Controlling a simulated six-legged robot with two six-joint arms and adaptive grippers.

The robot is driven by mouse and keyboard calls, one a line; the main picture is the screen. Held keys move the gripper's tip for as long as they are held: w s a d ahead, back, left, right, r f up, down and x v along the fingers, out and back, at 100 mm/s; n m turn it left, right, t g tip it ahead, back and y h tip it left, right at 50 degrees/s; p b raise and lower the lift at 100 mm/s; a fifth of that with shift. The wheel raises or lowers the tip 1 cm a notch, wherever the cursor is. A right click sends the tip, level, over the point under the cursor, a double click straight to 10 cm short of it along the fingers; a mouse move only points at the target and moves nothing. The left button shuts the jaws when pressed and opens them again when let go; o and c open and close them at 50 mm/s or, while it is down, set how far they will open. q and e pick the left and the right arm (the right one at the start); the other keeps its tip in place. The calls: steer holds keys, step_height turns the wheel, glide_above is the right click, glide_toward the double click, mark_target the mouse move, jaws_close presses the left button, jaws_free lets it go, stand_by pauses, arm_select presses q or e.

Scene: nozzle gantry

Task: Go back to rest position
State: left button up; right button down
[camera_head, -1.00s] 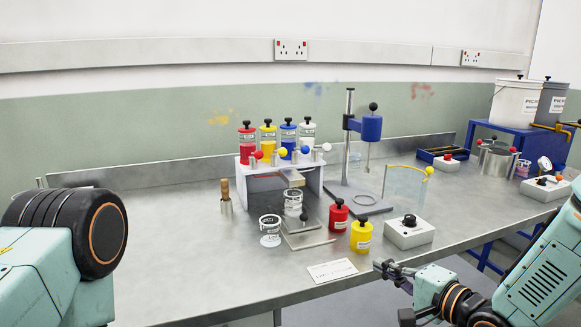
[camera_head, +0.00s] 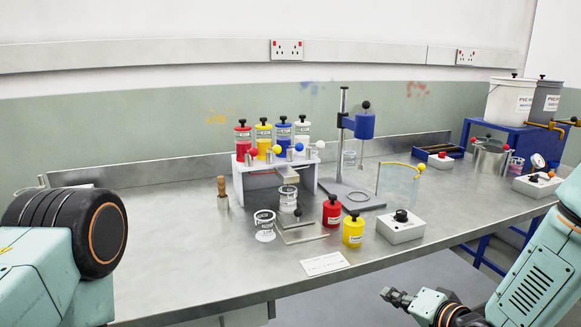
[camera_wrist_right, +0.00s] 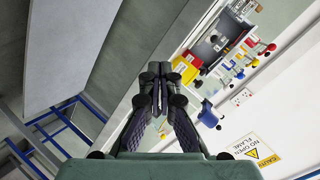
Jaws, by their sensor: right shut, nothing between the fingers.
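My right gripper (camera_head: 395,296) is at the lower right in the head view, in front of the bench's front edge and apart from everything on it. In the right wrist view its fingers (camera_wrist_right: 157,72) are together and hold nothing. My left arm fills the lower left of the head view, but its gripper is outside the picture. The steel bench (camera_head: 190,262) carries the nozzle gantry (camera_head: 243,184) with red, yellow, blue and white bottles on top. A white-labelled cup (camera_head: 264,222) and another cup (camera_head: 288,198) stand at the gantry.
A red bottle (camera_head: 332,210), a yellow bottle (camera_head: 353,228) and a control box (camera_head: 400,228) stand near the bench front. A stirrer stand (camera_head: 343,140) and a clear curved shield (camera_head: 398,185) are behind them. A white card (camera_head: 325,263) lies at the front edge.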

steer(key=s+f+n+g+h, duration=0.3)
steer(key=s+f+n+g, duration=0.25)
steer(key=s+f, duration=1)
steer(key=s+d+f+g+h, duration=0.1)
steer(key=s+f+g, duration=0.1)
steer(key=s, duration=0.8)
steer(key=s+f+n+g+h, duration=0.1)
steer(key=s+g, duration=0.3)
steer(key=s, duration=0.7)
steer(key=shift+d+f, duration=0.35)
steer(key=shift+f, duration=0.35)
steer(key=shift+s+g, duration=0.1)
steer(key=shift+g, duration=0.15)
